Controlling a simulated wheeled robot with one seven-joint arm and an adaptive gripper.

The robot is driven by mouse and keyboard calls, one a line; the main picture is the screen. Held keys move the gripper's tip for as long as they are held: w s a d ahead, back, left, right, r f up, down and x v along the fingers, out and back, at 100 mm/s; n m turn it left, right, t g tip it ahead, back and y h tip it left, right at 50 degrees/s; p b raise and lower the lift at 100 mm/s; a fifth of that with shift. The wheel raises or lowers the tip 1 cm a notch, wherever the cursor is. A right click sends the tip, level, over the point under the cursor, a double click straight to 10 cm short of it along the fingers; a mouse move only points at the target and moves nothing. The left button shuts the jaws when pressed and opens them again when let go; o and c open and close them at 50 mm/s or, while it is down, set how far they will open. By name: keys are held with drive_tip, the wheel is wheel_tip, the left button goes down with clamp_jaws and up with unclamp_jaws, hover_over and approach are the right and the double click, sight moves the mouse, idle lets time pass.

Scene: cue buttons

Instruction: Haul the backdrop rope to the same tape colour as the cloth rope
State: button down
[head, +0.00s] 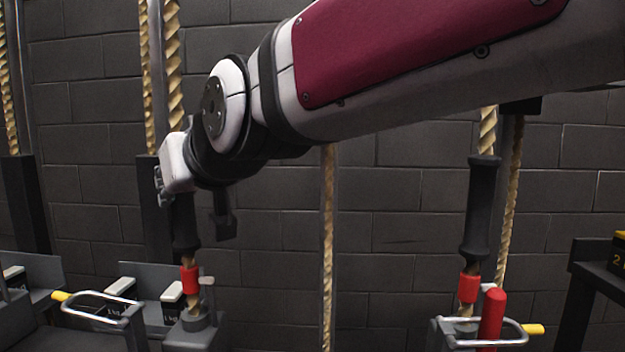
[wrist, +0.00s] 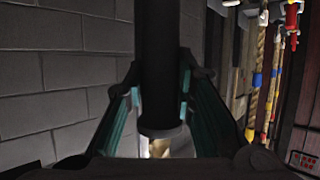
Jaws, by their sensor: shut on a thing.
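My gripper (head: 188,198) is shut on the dark grip sleeve (head: 186,235) of the left rope (head: 173,60). In the wrist view my teal-lined fingers (wrist: 160,95) stand on both sides of the upright black sleeve (wrist: 158,50). Red tape (head: 190,278) shows on that rope just below the sleeve, above a grey base fitting. On the right, another rope (head: 488,130) has a dark sleeve (head: 482,210) with red tape (head: 468,288) below it. I cannot tell from the pictures which rope is the backdrop's and which the cloth's.
A red upright handle (head: 491,318) and a metal loop lever with a yellow tip (head: 533,329) stand by the right rope. Another loop lever (head: 98,305) and small weights (head: 122,287) are at lower left. In the wrist view, ropes with coloured tape (wrist: 272,80) hang at right.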

drive_tip(key=c, duration=1.3)
unclamp_jaws()
drive_tip(key=v, duration=1.2)
drive_tip(key=shift+f, duration=0.1)
